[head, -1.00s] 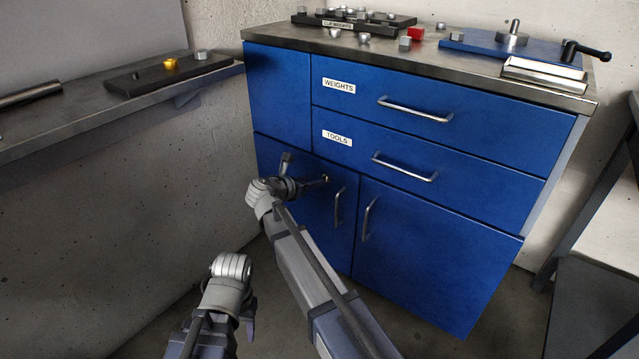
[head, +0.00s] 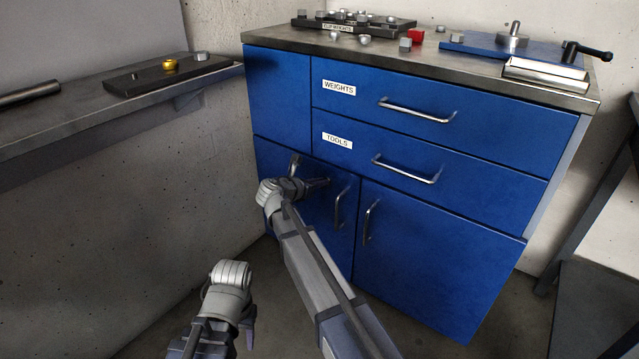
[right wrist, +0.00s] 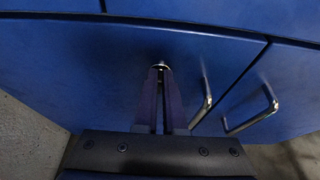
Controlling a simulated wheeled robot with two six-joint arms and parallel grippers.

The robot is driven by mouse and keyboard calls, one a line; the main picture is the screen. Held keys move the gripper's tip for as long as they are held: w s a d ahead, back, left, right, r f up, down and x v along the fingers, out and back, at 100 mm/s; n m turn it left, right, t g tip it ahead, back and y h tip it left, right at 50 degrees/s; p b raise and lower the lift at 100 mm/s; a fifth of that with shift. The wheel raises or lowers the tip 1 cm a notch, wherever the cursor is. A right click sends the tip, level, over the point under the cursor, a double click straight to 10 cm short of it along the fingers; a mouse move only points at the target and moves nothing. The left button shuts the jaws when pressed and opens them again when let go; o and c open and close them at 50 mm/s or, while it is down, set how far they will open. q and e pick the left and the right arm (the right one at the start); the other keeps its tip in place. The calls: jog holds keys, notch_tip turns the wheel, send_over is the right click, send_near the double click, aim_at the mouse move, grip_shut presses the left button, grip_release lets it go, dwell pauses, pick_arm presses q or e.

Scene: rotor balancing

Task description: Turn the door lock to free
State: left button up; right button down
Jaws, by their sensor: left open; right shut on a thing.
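The door lock is a small round metal knob (right wrist: 161,66) on the lower left door (head: 312,222) of the blue cabinet. In the right wrist view it sits at the tips of my right gripper (right wrist: 160,72), whose two purple fingers are shut on it. In the head view my right gripper (head: 322,183) reaches the door left of its handle, and its fingers hide most of the lock. My left gripper (head: 230,300) is low at the front left, away from the cabinet. It is open and holds nothing I can see; its fingertips are not clear.
The left door handle (head: 341,207) is close to the right of my right gripper. Two drawers, labelled WEIGHTS (head: 339,88) and TOOLS (head: 337,141), are shut above. A shelf (head: 60,132) runs along the left wall. The floor before the cabinet is free.

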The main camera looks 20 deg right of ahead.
jog(key=shift+s, duration=0.1)
dwell(0.6)
jog(key=shift+s+d+f+m+t+y+b, duration=0.3)
jog(key=shift+m+t+b, duration=0.8)
jog(key=shift+m+b, duration=0.65)
jog(key=shift+s+d+f+m+t+y+b, duration=0.2)
jog(key=shift+m+t+y+b, duration=0.25)
jog(key=shift+m+t+b, duration=1.25)
jog(key=shift+s+d+f+m+t+y+b, duration=0.15)
jog(key=shift+f+m+t+y+b, duration=0.6)
jog(key=shift+m, duration=1.8)
jog(key=shift+a+r+g+h+b, duration=0.1)
jog(key=shift+r+g+h+b, duration=0.2)
jog(key=shift+r+h, duration=0.15)
jog(key=c, duration=1)
grip_release()
